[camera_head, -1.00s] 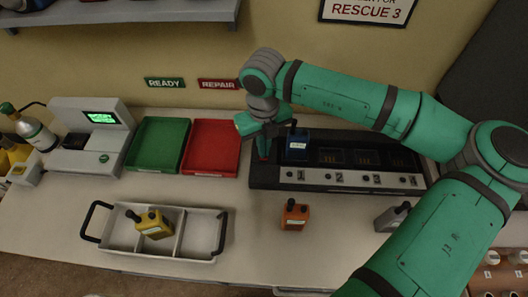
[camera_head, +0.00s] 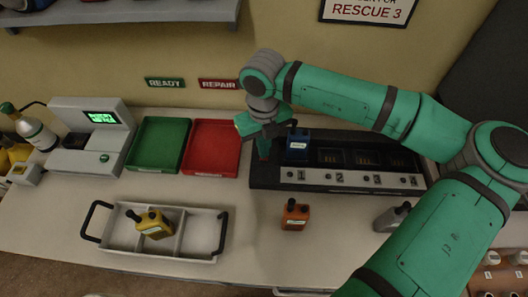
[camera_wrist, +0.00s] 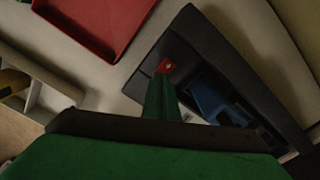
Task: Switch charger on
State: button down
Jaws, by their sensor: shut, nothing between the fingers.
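The charger (camera_head: 340,180) is a long black unit at the right of the table, with bays numbered 1 to 4. A blue radio (camera_head: 298,144) stands in bay 1; it also shows in the wrist view (camera_wrist: 218,104). A small red switch (camera_wrist: 166,66) is on the charger's left end in the wrist view. My gripper (camera_head: 264,154) is shut and empty, pointing down at that end. In the wrist view its fingers (camera_wrist: 161,98) are just by the switch; I cannot tell whether they touch it. In the head view my gripper hides the switch.
A red tray (camera_head: 230,123) and a green tray (camera_head: 137,158) lie left of the charger. An orange radio (camera_head: 295,215) and a grey radio (camera_head: 391,218) stand in front. A white divided carrier (camera_head: 192,257) holds a yellow radio (camera_head: 153,224). A scale-like device (camera_head: 98,160) stands left.

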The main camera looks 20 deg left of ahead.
jog(key=shift+f, duration=0.6)
dwell(0.4)
jog(key=shift+w+r, duration=0.1)
jog(key=shift+r, duration=0.4)
notch_tip(320, 180, up, 6)
dwell(0.5)
dwell(0.5)
